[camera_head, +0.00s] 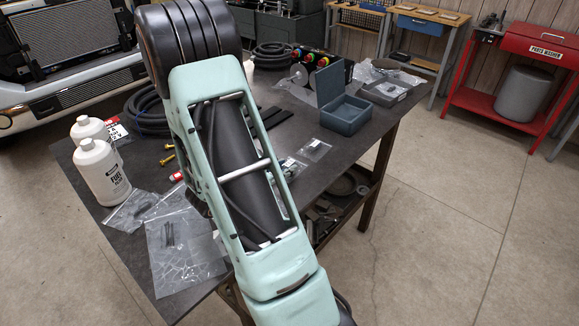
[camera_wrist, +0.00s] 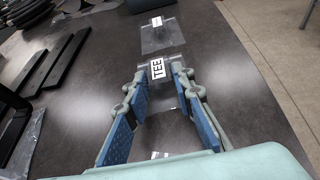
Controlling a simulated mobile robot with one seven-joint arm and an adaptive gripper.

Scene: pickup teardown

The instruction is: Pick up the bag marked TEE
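A clear bag with a white label reading TEE (camera_wrist: 158,69) lies on the dark table in the wrist view. My gripper (camera_wrist: 161,82) is open, its two blue-padded fingers pointing toward the bag from either side. The TEE label shows between the fingertips, and part of the clear plastic reaches back between the fingers. I cannot tell whether the fingers touch the bag. In the head view my arm hides the gripper, and the TEE label cannot be made out there.
Another labelled clear bag (camera_wrist: 162,37) lies just beyond the TEE bag. Black flat bars (camera_wrist: 60,68) lie to the left. On the table (camera_head: 228,290) stand an open grey box (camera_head: 343,112) and white bottles (camera_head: 103,172); a large clear bag (camera_head: 172,262) lies near the front.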

